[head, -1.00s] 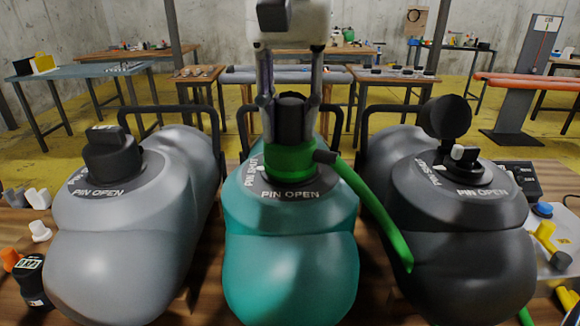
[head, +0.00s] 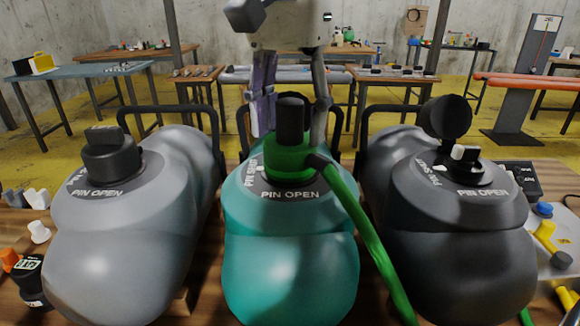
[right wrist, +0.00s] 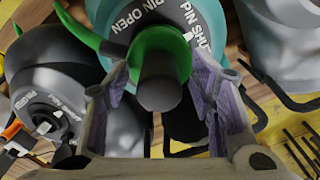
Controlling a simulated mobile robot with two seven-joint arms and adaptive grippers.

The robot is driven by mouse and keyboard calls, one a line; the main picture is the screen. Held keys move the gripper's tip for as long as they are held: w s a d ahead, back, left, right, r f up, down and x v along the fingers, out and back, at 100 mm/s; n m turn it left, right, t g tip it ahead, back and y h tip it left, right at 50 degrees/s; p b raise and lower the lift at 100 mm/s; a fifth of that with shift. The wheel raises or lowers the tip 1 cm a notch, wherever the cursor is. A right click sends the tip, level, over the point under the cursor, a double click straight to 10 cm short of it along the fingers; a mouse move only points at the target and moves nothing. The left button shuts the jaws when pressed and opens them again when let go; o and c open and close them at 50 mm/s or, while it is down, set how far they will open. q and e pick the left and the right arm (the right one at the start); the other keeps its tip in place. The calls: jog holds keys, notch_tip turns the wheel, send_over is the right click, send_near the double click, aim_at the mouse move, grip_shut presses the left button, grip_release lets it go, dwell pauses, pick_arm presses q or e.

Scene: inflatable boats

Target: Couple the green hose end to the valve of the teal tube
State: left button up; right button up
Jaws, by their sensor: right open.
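The teal tube (head: 290,260) lies in the middle of the table. Its valve plate reads PIN OPEN at the front and PIN SHUT at the side. The green hose end (head: 290,160) stands upright on the valve, its black grip pointing up; whether it is locked is hidden. The green hose (head: 370,240) runs from it down to the right. My right gripper (head: 290,112) is open, its fingers apart on either side of the black grip. In the right wrist view, the grip (right wrist: 160,85) stands between the spread fingers with gaps beside it. My left gripper is not in view.
A grey tube (head: 120,255) with a capped valve lies on the left. A black tube (head: 450,260) with its valve cap (head: 446,117) flipped up lies on the right. Black handle bars (head: 170,108) rise behind the tubes. Small fittings lie at both table sides.

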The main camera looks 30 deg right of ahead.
notch_tip(320, 180, up, 12)
jog(key=shift+r, duration=0.1)
dwell(0.7)
